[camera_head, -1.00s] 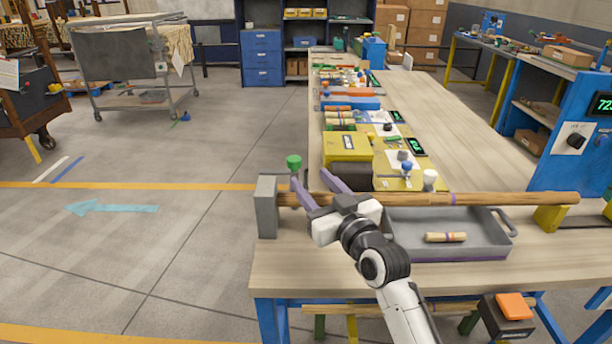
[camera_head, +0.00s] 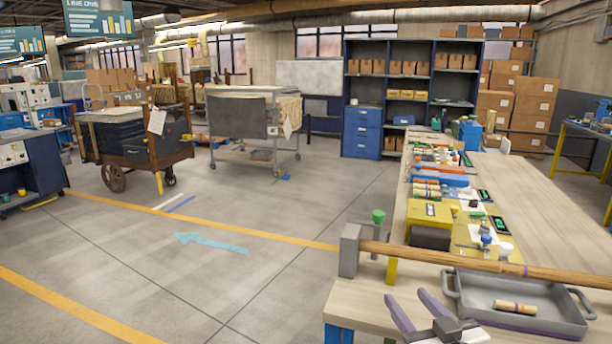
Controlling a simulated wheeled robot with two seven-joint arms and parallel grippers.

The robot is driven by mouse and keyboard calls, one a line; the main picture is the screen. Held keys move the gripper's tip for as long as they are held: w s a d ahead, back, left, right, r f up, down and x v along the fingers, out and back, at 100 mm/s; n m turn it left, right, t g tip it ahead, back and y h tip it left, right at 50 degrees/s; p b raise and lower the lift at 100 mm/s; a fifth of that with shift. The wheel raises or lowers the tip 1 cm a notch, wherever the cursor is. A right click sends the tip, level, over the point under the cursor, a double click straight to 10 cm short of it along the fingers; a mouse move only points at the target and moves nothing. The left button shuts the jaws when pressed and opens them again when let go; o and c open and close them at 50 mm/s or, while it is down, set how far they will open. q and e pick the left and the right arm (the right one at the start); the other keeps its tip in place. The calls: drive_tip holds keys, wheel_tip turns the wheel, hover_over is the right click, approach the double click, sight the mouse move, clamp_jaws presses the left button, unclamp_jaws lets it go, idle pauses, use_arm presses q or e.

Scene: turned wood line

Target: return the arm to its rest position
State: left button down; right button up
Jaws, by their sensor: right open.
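My right gripper (camera_head: 418,312) is at the bottom of the head view, over the near left corner of the workbench (camera_head: 372,300). Its two purple fingers are spread apart with nothing between them. The rest of the right arm is cut off by the lower picture edge. A long turned wood rod (camera_head: 440,257) lies level beyond the gripper, its left end at a grey block (camera_head: 349,250). The gripper is apart from the rod. My left gripper is not in view.
A grey tray (camera_head: 566,318) holding a short wood piece (camera_head: 515,307) sits right of the gripper. A yellow box (camera_head: 429,213) and several small parts line the bench's left side. A green knob (camera_head: 378,216) stands behind the grey block. Open floor (camera_head: 230,275) lies left of the bench.

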drive_tip(key=s+f+g, duration=0.5)
drive_tip(key=s+f, duration=0.6)
drive_tip(key=s, duration=0.1)
drive_tip(key=s+d+f+g+h, duration=0.1)
drive_tip(key=s+f+g, duration=0.25)
drive_tip(key=s, duration=0.75)
drive_tip(key=s+d+f+g+h, duration=0.1)
drive_tip(key=s+f+g, duration=0.25)
drive_tip(key=s, duration=0.65)
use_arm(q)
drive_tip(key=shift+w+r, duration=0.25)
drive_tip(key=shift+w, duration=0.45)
use_arm(e)
drive_tip(key=w+a+f+t+y, duration=0.1)
drive_tip(key=a+f+t, duration=0.3)
drive_tip(key=f, duration=0.8)
drive_tip(key=shift+w+a+f+y, duration=0.2)
drive_tip(key=shift+w+a+y, duration=0.3)
drive_tip(key=shift+w, duration=0.4)
drive_tip(key=shift+a, duration=0.1)
